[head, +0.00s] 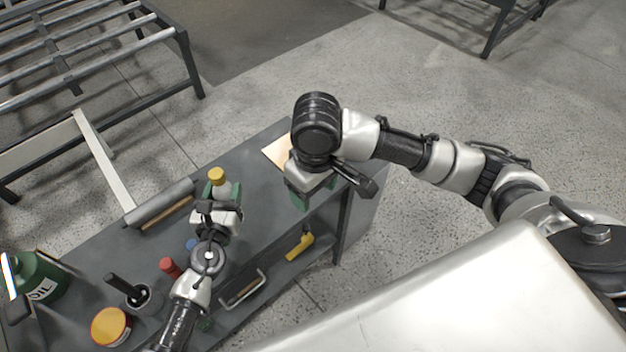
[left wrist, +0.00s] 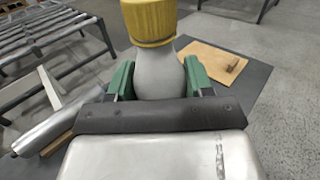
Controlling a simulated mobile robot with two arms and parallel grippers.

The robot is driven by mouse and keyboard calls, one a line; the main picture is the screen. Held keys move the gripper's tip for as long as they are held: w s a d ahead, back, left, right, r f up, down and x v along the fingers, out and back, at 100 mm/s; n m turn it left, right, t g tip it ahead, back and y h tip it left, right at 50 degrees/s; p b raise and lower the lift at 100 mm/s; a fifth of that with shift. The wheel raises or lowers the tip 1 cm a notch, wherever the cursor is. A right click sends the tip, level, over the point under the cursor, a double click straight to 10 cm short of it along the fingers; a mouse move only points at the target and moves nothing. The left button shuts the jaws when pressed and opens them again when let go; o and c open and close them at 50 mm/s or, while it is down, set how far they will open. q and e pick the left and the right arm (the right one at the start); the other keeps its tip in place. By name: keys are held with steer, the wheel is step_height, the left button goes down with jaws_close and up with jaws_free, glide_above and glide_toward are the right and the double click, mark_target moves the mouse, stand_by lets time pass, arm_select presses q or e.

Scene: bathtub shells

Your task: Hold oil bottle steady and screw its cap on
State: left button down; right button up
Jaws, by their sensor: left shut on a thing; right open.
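A pale grey bottle (head: 222,188) with a yellow cap (head: 216,174) stands upright over the grey bench. My left gripper (head: 226,197) is shut around the bottle. In the left wrist view its green fingers (left wrist: 160,80) press the sides of the bottle (left wrist: 158,72), below the yellow cap (left wrist: 150,20). The cap sits on top of the neck; how tightly it is seated cannot be told. My right gripper (head: 300,196) is open and apart from the bottle, to its right near the bench's right end. Its fingers are partly hidden by its own wrist.
The bench (head: 248,162) also bears a beige board (head: 275,152), a metal roller (head: 165,200), a green OIL can (head: 38,280), a black cup (head: 140,298), an orange-lidded tin (head: 111,326) and a red-capped item (head: 170,267). A yellow tool (head: 300,247) lies on the lower shelf.

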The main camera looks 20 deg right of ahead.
arm_select(q)
steer(key=shift+s+r, duration=0.1)
steer(key=shift+s, duration=0.05)
steer(key=c, duration=0.6)
jaws_free()
steer(key=shift+c, duration=0.2)
steer(key=shift+o, duration=1.4)
steer(key=v, duration=1)
steer(key=shift+s+a, duration=0.15)
steer(key=shift+s, duration=0.2)
